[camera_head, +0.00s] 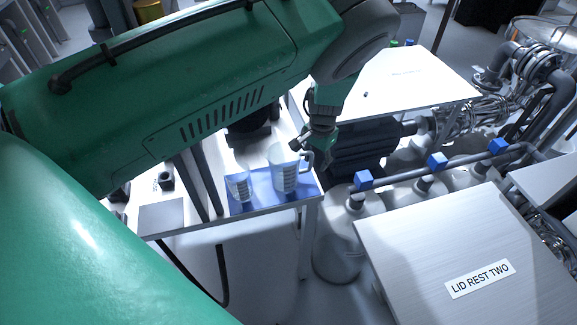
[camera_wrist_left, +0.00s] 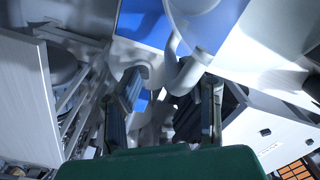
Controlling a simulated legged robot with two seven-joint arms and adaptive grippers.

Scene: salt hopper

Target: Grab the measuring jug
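The clear measuring jug (camera_head: 284,172), with dark graduation marks, stands upright on a blue mat (camera_head: 262,198) on a small table. Its handle (camera_head: 307,160) faces right. My left gripper (camera_head: 318,143) is just above and beside that handle. In the left wrist view, the fingers of my left gripper (camera_wrist_left: 174,80) are apart, and the pale handle (camera_wrist_left: 190,68) shows between them. Contact with the handle cannot be told. The jug's body fills the upper right of the left wrist view. A smaller clear measuring cup (camera_head: 238,187) stands left of the jug. My right gripper is not in view.
A white-topped table (camera_head: 405,82) stands behind the gripper. A brushed metal plate labelled LID REST TWO (camera_head: 480,279) is at the front right. A dark grey pad (camera_head: 162,217) lies left of the mat.

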